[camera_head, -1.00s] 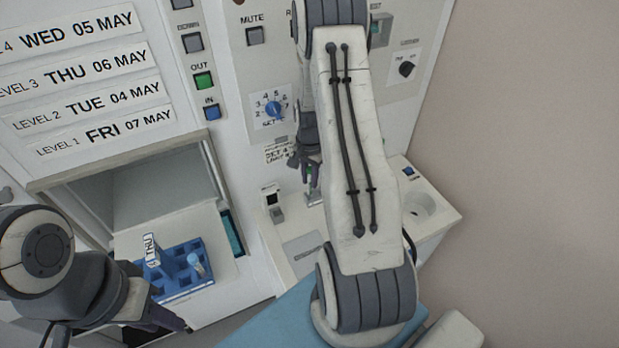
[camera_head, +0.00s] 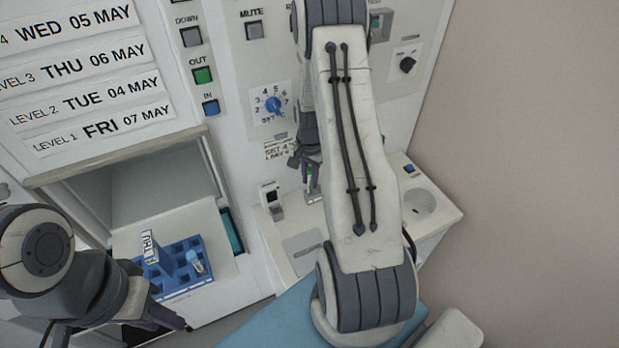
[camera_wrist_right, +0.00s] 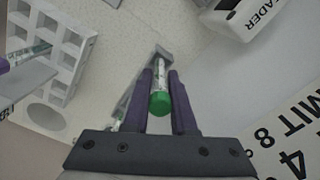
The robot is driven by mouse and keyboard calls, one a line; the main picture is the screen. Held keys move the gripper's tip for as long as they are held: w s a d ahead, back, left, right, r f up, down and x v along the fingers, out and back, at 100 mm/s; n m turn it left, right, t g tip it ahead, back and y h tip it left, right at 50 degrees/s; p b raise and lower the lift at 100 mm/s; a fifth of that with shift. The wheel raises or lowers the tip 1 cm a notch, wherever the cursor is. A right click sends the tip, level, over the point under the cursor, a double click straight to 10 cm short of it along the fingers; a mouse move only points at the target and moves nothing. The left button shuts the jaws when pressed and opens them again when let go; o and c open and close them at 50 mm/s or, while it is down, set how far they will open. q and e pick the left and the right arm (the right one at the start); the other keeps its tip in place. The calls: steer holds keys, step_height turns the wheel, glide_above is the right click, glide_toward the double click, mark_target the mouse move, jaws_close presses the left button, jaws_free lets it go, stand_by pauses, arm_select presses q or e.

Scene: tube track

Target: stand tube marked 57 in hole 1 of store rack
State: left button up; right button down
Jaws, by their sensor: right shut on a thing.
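My right gripper (camera_wrist_right: 160,92) is shut on a green-capped tube (camera_wrist_right: 160,103), whose clear body carries a label too small to read. In the head view the right gripper (camera_head: 311,177) is partly hidden by my right arm, above the white bench. A blue rack (camera_head: 190,290) with a THU flag stands in the open hatch at lower left. One tube with a pale blue top (camera_head: 196,263) stands in it. Hole numbers are not readable. My left gripper (camera_head: 160,318) is at the lower left, near the rack's front; its jaw opening is unclear.
A white rack (camera_wrist_right: 72,42) with square openings is at upper left in the right wrist view. A white reader block (camera_wrist_right: 243,15) is at upper right. The panel with buttons and a blue dial (camera_head: 272,104) rises behind the bench (camera_head: 300,240).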

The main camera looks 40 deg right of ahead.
steer(key=shift+f, duration=0.15)
steer(key=shift+f+b, duration=0.45)
steer(key=shift+f, duration=0.05)
steer(key=c, duration=0.7)
jaws_free()
steer(key=shift+o, duration=0.2)
step_height(320, 180, up, 11)
steer(key=b, duration=0.2)
steer(key=shift+f+b, duration=0.2)
steer(key=shift+b, duration=0.2)
steer(key=shift+a, duration=0.15)
